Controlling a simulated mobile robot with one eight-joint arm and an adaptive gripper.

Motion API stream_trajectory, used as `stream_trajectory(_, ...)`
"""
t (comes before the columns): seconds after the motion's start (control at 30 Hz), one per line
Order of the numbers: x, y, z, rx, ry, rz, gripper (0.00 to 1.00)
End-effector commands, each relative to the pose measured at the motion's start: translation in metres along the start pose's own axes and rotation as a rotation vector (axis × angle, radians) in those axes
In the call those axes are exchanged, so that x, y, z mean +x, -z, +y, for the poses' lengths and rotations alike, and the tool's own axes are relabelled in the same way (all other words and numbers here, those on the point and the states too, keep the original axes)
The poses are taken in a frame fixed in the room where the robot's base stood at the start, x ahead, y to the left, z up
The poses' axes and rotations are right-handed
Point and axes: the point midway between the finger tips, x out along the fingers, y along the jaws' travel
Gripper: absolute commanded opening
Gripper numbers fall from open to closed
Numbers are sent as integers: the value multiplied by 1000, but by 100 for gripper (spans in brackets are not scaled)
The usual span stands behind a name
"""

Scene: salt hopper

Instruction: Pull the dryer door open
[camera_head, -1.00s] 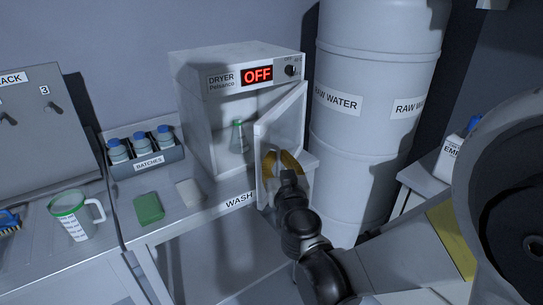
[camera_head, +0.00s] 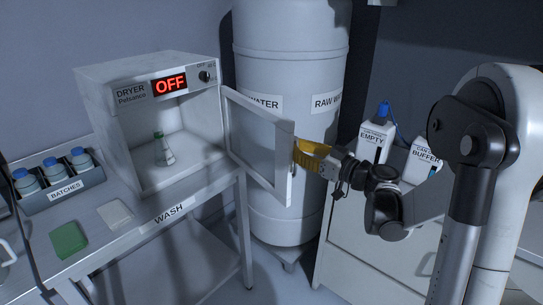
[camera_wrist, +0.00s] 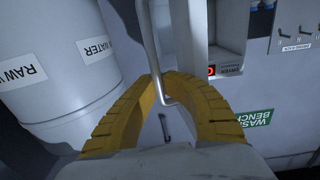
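The white dryer (camera_head: 128,128) stands on the bench with its red OFF display lit. Its framed door (camera_head: 287,165) is swung wide open to the right, leaving the chamber exposed. A flask with a green cap (camera_head: 164,153) stands inside. My gripper (camera_head: 303,152) is at the outer face of the door near its free edge. In the wrist view its yellow fingers (camera_wrist: 166,77) come together at the tips around the bent metal door handle (camera_wrist: 151,45). The handle's lower end shows between the fingers. The exact contact is partly hidden.
A raw water tank (camera_head: 290,60) stands behind the door. A right-hand cabinet (camera_head: 350,240) carries white containers, one marked EMPTY (camera_head: 372,140). A batches rack (camera_head: 68,190), green pad (camera_head: 68,240) and white pad (camera_head: 115,214) lie on the wash bench.

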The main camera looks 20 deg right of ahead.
Motion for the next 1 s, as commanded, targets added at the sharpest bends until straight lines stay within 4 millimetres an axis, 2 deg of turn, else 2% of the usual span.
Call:
stream_trajectory(0.03, -2, -1, 15, -1, 26, -2, 0)
stream_trajectory(0.1, -2, -1, 30, -1, 70, -2, 0)
stream_trajectory(0.23, -2, -1, 51, -1, 137, -2, 0)
stream_trajectory(0.4, 0, -2, 68, -1, 192, -1, 0)
stream_trajectory(0.6, 1, -2, 76, -1, 218, -1, 0)
stream_trajectory(0.97, 1, -1, 76, -1, 221, -1, 0)
stream_trajectory(1.0, 1, -1, 76, -1, 221, -1, 17)
